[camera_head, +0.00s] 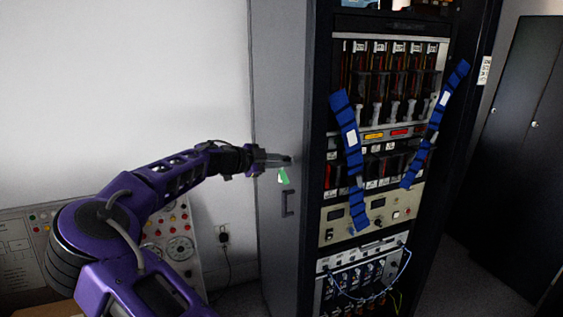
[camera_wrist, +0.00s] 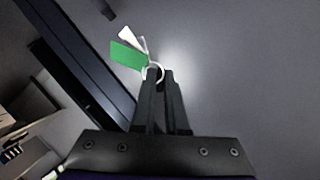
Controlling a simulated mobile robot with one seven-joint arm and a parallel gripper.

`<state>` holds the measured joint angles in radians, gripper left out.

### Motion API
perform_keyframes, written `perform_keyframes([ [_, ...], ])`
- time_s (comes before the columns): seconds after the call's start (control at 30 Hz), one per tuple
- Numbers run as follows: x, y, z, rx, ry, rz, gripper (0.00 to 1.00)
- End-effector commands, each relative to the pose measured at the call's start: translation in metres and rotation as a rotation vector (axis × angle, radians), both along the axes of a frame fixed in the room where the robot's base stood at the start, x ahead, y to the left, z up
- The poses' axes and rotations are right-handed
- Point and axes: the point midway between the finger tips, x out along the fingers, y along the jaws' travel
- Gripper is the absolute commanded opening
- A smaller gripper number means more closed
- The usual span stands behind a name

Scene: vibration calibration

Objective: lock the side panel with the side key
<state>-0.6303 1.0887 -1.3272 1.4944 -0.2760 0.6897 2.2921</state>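The side panel (camera_head: 278,80) is the grey side of the tall cabinet, with a dark handle (camera_head: 287,203) below my gripper. My gripper (camera_head: 289,160) is at the panel's face, its fingers nearly together. In the wrist view my gripper (camera_wrist: 160,76) has a metal ring (camera_wrist: 154,72) at its fingertips, with a green tag (camera_wrist: 128,54) and a white tag on it. This appears to be the side key's ring; the key's shaft is hidden between or beyond the fingers. The green tag (camera_head: 283,176) hangs just under the fingertips in the head view. I cannot see the lock or whether the key is in it.
The cabinet's open front (camera_head: 375,150) holds racks of modules, with blue straps (camera_head: 346,130) hanging over them. A control panel (camera_head: 178,245) with buttons and dials stands at the lower left behind my arm. Dark lockers (camera_head: 515,150) stand at the right.

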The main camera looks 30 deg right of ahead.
Motion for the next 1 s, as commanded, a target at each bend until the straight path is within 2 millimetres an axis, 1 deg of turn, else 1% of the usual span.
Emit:
perform_keyframes([
  [0.37, 0.0, 0.0002, 0.0004, 0.0, 0.002, 0.0, 0.0],
  [0.57, 0.0003, 0.0, 0.0009, 0.007, 0.041, -0.001, 0.0],
  [0.77, 0.0007, -0.0003, 0.0013, 0.027, 0.151, -0.001, 0.0],
  [1.0, 0.002, -0.0004, 0.003, 0.058, 0.347, 0.0, 0.0],
])
